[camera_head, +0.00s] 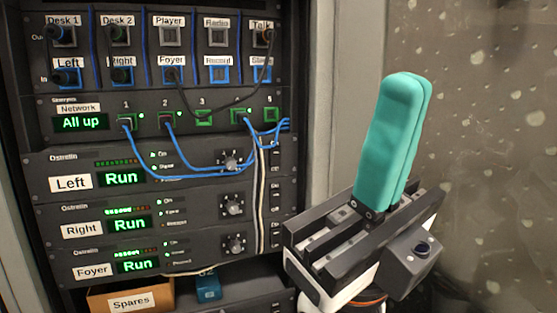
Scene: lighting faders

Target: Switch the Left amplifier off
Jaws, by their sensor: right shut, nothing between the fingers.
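The Left amplifier (195,187) is the upper of three stacked amplifier units in the rack. Its white label reads "Left" and its green display (122,179) reads "Run". A round knob (231,160) sits right of centre on its face. Small dark controls (275,158) stand at its right end, beside hanging cables; their positions are too small to tell. My right gripper (407,85), with teal fingers pointing up, is shut and empty, to the right of the rack and apart from it. My left gripper is not in view.
The Right (160,226) and Foyer (180,262) amplifiers below also read "Run". Blue network cables (190,165) droop across the Left amplifier's top, and pale cables (262,200) hang near the right ends. A Spares box (130,301) sits below. A speckled wall stands at right.

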